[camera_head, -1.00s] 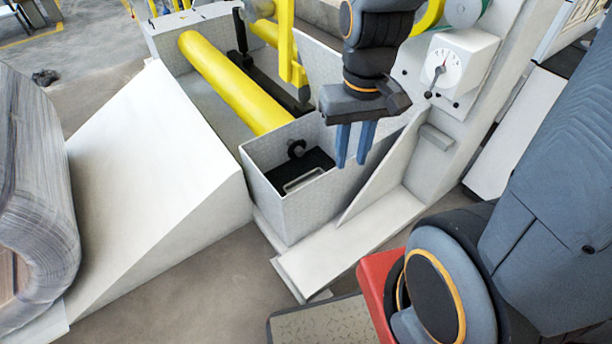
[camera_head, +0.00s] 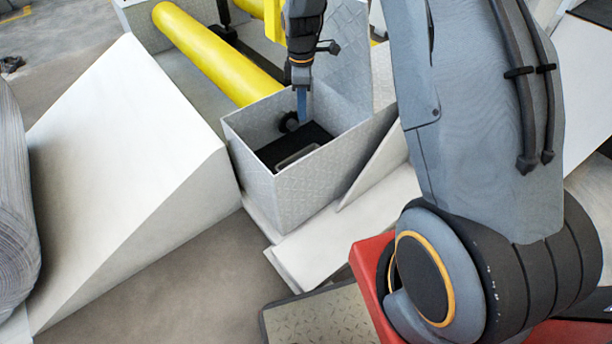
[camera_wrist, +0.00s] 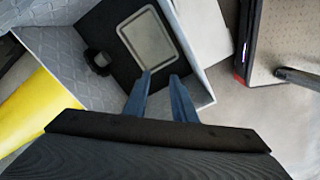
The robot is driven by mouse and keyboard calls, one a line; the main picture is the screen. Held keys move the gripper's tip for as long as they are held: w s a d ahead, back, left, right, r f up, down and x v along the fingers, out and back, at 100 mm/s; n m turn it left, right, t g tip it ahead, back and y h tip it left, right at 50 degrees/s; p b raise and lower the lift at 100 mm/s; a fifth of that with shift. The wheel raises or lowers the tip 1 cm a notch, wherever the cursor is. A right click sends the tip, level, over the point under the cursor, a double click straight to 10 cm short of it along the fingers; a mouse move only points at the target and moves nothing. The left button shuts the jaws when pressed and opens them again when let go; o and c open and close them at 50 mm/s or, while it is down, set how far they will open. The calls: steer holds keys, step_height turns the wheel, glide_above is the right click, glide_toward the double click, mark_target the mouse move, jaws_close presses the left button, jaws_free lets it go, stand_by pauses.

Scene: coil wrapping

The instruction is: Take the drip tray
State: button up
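What looks like the drip tray, a shallow grey rectangle with a pale rim (camera_head: 298,156), lies on a black surface inside an open-topped metal box (camera_head: 290,197). In the wrist view the drip tray (camera_wrist: 152,38) shows whole, with rounded corners. My gripper (camera_head: 302,108) points down into the box's opening, towards its back side. In the wrist view my gripper (camera_wrist: 160,78) has its two blue fingers apart with nothing between them. The fingertips appear near the tray's close edge; I cannot tell the height between them.
A black round fitting (camera_head: 290,122) sits in the box beside the tray, also in the wrist view (camera_wrist: 98,60). A yellow roller (camera_head: 215,55) lies behind the box. A white sloped block (camera_head: 130,150) stands at left.

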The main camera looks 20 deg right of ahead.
mark_target(284, 164)
steer(key=w+f+n+b, duration=0.2)
steer(key=w+f+b, duration=0.1)
steer(key=f, duration=0.7)
steer(key=w+f+n+b, duration=0.3)
steer(key=f, duration=0.7)
steer(key=w+f+n+b, duration=0.3)
steer(key=w+f, duration=0.1)
steer(key=f, duration=0.5)
steer(key=shift+d+f, duration=0.1)
steer(key=shift+f, duration=0.3)
steer(key=shift+w+f, duration=0.1)
steer(key=shift+f, duration=0.35)
steer(key=shift+c, duration=0.2)
jaws_close()
